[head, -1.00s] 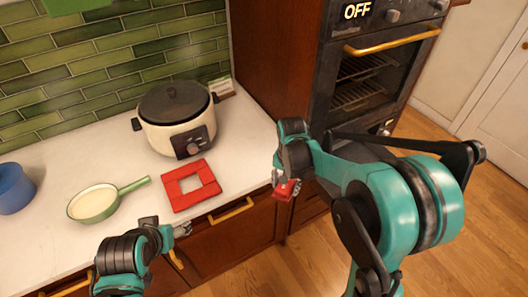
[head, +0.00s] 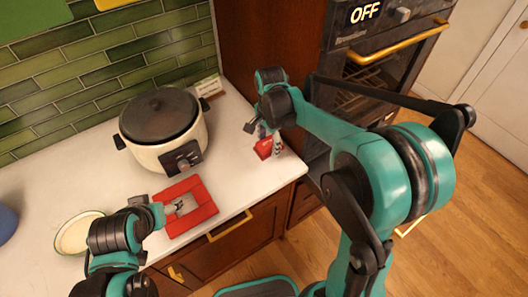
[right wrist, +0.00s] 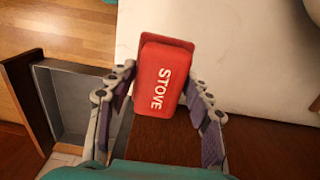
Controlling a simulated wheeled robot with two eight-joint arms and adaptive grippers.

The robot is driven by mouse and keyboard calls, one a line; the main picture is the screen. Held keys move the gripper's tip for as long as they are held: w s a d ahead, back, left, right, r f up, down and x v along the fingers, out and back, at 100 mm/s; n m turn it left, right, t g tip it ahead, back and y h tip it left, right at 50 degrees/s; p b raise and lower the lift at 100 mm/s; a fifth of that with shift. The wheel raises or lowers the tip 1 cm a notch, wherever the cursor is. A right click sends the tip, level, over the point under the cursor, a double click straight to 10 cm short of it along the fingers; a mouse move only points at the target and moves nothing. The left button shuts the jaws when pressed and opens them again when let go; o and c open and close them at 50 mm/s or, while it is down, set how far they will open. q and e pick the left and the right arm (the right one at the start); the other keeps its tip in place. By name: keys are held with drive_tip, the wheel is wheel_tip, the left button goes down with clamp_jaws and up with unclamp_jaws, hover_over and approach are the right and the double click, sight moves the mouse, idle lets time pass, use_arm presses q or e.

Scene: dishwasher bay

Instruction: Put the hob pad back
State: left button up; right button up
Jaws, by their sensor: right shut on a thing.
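The hob pad is a red block with white "STOVE" lettering (right wrist: 165,80), seen close up in the right wrist view. My right gripper (head: 265,138) is shut on it, with one finger on each side. In the head view the red pad (head: 263,148) appears over the counter's right end; its exact height is unclear. My left gripper (head: 176,207) overlaps the frame in the head view. Whether it touches the frame, or is open or shut, is unclear.
A cream cooker with a dark lid (head: 160,125) stands against the green tiles. The right wrist view shows an open grey-lined drawer (right wrist: 75,100). The oven (head: 375,60) reads OFF.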

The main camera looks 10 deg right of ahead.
sight(268, 165)
drive_tip(key=shift+w+f+b, duration=0.2)
drive_tip(key=shift+w+f, duration=0.1)
drive_tip(key=shift+f, duration=0.35)
drive_tip(key=shift+w+f+b, duration=0.15)
drive_tip(key=shift+w+f, duration=0.1)
drive_tip(key=shift+f, duration=0.35)
drive_tip(key=f, duration=0.1)
drive_tip(key=f+b, duration=0.1)
drive_tip(key=shift+s+f, duration=0.3)
drive_tip(key=shift+f, duration=0.8)
use_arm(q)
drive_tip(key=shift+w+f+b, duration=0.2)
drive_tip(key=shift+f+b, duration=0.1)
drive_tip(key=shift+f, duration=0.45)
drive_tip(key=shift+w+f+b, duration=0.15)
drive_tip(key=shift+f+b, duration=0.15)
drive_tip(key=shift+f, duration=0.4)
use_arm(e)
drive_tip(key=shift+w+f, duration=0.1)
drive_tip(key=shift+f, duration=1.55)
use_arm(q)
drive_tip(key=shift+f, duration=0.1)
use_arm(e)
drive_tip(key=shift+f, duration=0.1)
drive_tip(key=o, duration=1.2)
drive_tip(key=shift+o, duration=0.2)
